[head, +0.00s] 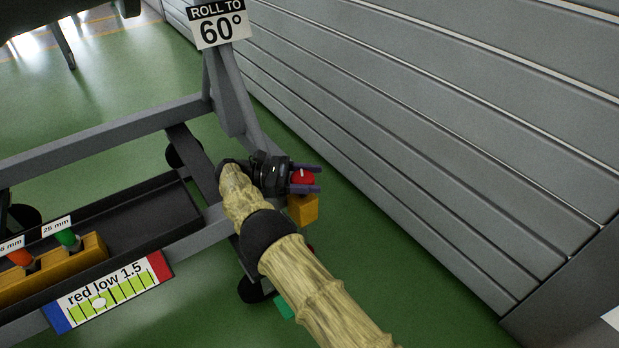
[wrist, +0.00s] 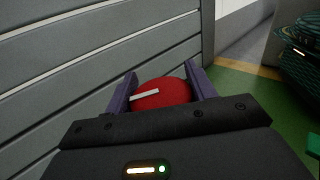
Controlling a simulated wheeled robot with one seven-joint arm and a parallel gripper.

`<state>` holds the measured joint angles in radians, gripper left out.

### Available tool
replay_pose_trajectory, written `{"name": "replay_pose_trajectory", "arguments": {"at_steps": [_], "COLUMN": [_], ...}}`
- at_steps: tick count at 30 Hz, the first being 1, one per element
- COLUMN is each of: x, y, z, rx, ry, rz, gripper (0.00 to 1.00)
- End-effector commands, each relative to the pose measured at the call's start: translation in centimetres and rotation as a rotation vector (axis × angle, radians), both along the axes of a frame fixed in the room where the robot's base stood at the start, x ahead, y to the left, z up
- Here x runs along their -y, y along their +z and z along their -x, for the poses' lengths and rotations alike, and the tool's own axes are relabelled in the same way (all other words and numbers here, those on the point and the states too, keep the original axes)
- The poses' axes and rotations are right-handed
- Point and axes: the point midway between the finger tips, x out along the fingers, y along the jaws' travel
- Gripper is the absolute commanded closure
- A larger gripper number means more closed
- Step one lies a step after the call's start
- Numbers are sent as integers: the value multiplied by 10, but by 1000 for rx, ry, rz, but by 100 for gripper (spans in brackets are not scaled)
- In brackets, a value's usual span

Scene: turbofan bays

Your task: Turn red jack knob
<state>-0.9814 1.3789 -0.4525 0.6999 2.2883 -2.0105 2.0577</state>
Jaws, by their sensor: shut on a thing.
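The red jack knob (head: 303,180) sits on top of a yellow-orange block at the right end of the grey frame. A white line marks its top. My gripper (head: 306,179) reaches it from the left, with one purple finger on each side, shut on the knob. In the wrist view the red knob (wrist: 163,94) lies between the two fingers of my gripper (wrist: 162,88). Its white mark runs roughly crosswise, slightly tilted. The lower part of the knob is hidden by the gripper body.
The yellow-orange block (head: 302,210) is under the knob. A "ROLL TO 60°" sign (head: 219,23) tops the frame post. A gauge plate reading "red low 1.5" (head: 108,291) and a tray (head: 130,222) with coloured-handled tools are at left. A grey slatted wall (head: 430,120) stands close on the right.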

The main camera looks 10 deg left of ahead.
Motion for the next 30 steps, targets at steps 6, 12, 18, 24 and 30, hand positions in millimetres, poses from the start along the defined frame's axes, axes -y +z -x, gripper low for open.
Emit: {"name": "replay_pose_trajectory", "arguments": {"at_steps": [6, 12, 18, 24, 30], "x": [2, 3, 1, 1, 1], "y": [-1, -1, -1, 1, 19], "z": [-1, -1, 0, 0, 0], "rx": [-1, -1, -2, -1, 0], "ry": [-7, -7, -5, -3, -4], "rz": [3, 3, 2, 1, 1], "gripper": [68, 37, 23, 23, 23]}}
